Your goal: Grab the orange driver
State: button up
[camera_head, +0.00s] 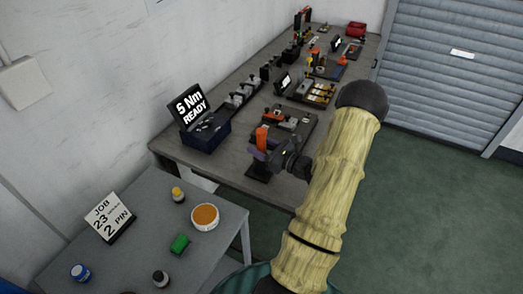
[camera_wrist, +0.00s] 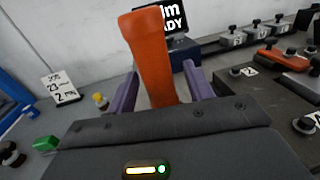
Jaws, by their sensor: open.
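The orange driver (camera_wrist: 155,50) stands upright between the two purple fingers of my gripper (camera_wrist: 163,92) in the wrist view. Gaps show on both sides of it, so the fingers are around it but apart from it. In the head view the driver (camera_head: 262,137) rises from a dark stand near the front corner of the long bench. My gripper (camera_head: 268,157) reaches it from the right, and its fingers are partly hidden there. The driver's lower part is hidden by my gripper body in the wrist view.
A "5 Nm READY" display (camera_head: 190,108) stands behind on the long bench (camera_head: 228,167), with fixtures and tools along it. A smaller grey table (camera_head: 140,240) at the left front holds a job sign (camera_head: 108,217), small bottles, a green block (camera_head: 180,243) and an orange-topped tub (camera_head: 205,215).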

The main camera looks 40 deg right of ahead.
aim_at(261, 130)
grip_shut()
jog(key=shift+r, duration=0.2)
notch_tip(261, 130, up, 10)
jog(key=shift+f, duration=0.15)
dwell(0.6)
dwell(0.4)
